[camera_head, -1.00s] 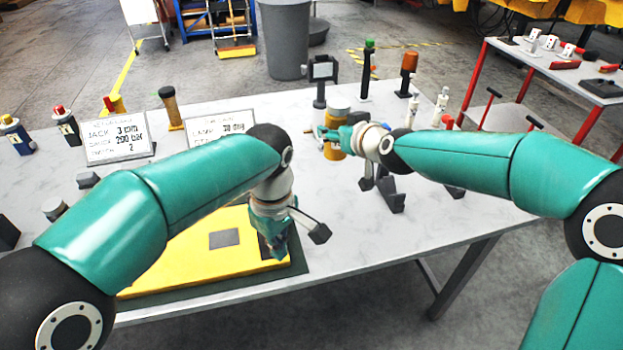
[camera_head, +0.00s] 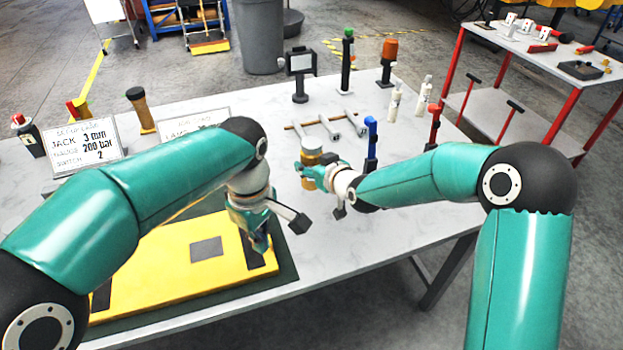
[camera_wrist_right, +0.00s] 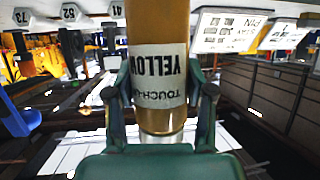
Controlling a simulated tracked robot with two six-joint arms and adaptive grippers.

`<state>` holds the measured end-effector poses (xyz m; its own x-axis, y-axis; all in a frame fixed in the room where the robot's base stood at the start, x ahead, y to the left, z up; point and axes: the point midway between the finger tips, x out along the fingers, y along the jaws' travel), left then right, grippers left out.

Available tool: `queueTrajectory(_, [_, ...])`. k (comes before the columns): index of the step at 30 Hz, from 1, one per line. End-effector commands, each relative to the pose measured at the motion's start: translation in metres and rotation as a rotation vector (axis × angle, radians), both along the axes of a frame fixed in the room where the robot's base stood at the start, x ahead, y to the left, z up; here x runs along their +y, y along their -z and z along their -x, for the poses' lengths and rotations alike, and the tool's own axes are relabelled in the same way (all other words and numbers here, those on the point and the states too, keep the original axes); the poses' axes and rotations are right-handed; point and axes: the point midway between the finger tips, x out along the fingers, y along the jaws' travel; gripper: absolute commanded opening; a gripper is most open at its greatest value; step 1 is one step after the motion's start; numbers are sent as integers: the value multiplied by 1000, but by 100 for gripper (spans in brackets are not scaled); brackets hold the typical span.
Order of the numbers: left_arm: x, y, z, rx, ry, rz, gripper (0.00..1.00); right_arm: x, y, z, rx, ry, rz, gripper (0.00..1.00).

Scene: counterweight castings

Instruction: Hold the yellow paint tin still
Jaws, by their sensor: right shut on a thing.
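The yellow paint tin (camera_head: 311,157) is between the fingers of my right gripper (camera_head: 318,176) at the middle of the table. In the right wrist view the tin (camera_wrist_right: 160,28) fills the centre, its white label upside down and reading YELLOW. The fingers of the right gripper (camera_wrist_right: 160,98) press on both sides of it. I cannot tell whether the tin's base touches the table. My left gripper (camera_head: 260,240) hangs over the right end of the yellow plate (camera_head: 165,255), away from the tin; its fingers are too small to judge.
A low rack (camera_head: 330,127) lies just behind the tin. A blue-topped tool (camera_head: 371,140) stands to its right, and a small screen on a stand (camera_head: 300,75) behind. Two white signs (camera_head: 85,148) (camera_head: 190,121) stand left. Bare tabletop (camera_head: 345,235) lies in front.

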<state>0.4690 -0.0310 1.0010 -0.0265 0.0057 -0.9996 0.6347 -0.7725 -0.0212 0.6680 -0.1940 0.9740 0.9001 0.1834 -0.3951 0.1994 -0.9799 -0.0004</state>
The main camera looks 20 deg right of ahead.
Motion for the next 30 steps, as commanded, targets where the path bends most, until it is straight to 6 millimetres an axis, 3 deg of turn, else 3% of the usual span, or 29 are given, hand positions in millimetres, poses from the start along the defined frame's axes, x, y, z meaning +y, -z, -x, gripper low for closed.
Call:
queueTrajectory(15, [1,-8,0,0,-1,0,0,0,51,-1,-2,1,1,0])
queueTrajectory(22, [1,-8,0,0,-1,0,0,0,53,-1,-5,0,1,0])
queueTrajectory(23, [1,-7,0,0,-1,0,0,0,54,0,-2,0,1,58])
queueTrajectory(27, [1,-7,0,0,-1,0,0,0,54,0,-2,0,1,78])
queueTrajectory(30, [1,-7,0,0,-1,0,0,0,54,0,-1,0,1,78])
